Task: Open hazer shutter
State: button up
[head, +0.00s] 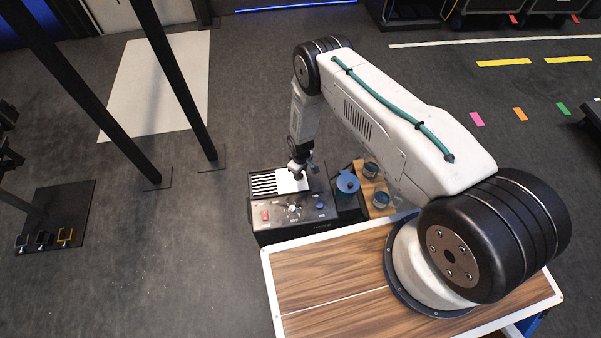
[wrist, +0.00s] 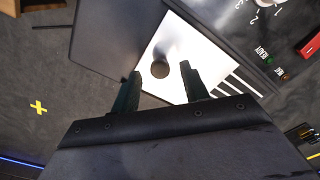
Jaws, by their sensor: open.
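The hazer (head: 282,229) is a dark box with a control panel, standing just beyond the wood-topped surface in the head view. A white shutter plate (head: 291,186) lies on its top, with striped slots showing to its left. In the wrist view the shutter plate (wrist: 190,52) carries a round dark knob (wrist: 160,69). My gripper (head: 297,172) is over the plate, pointing down. In the wrist view my gripper (wrist: 160,70) is open, and the knob appears between its fingertips. I cannot tell whether the fingers touch it or are lowered around it.
The hazer panel has a dial (head: 293,208) and a red switch (head: 265,215). A blue canister (head: 347,187) stands right of the hazer, near small jars (head: 380,199). Black posts (head: 178,80) rise at the left. The wood-topped surface (head: 330,285) is clear in front.

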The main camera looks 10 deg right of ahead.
notch_tip(320, 180, up, 7)
jog(key=shift+f, duration=0.15)
dwell(0.6)
jog(key=shift+s, duration=0.4)
jog(key=s+d+m+g, duration=0.1)
jog(key=s+g, duration=0.1)
jog(key=s, duration=0.3)
jog(key=s+d+r+m+g, duration=0.1)
jog(key=s+d+r+m, duration=0.15)
jog(key=r, duration=1.35)
jog(key=s+d+r+m+g, duration=0.1)
jog(key=s+r, duration=0.2)
jog(key=r, duration=1.3)
jog(key=s+d+r+m+g, duration=0.1)
jog(key=s+d+r, duration=0.15)
jog(key=r, duration=1.25)
jog(key=s+d+r+m+t, duration=0.1)
jog(key=s+r+t, duration=0.2)
jog(key=s+r, duration=0.7)
jog(key=s+d+r+m+t, duration=0.1)
jog(key=s+d+r+t, duration=0.1)
jog(key=s+r, duration=0.9)
jog(key=shift+d+r+m+t, duration=0.35)
jog(key=shift+r+t, duration=0.35)
jog(key=shift+r, duration=0.15)
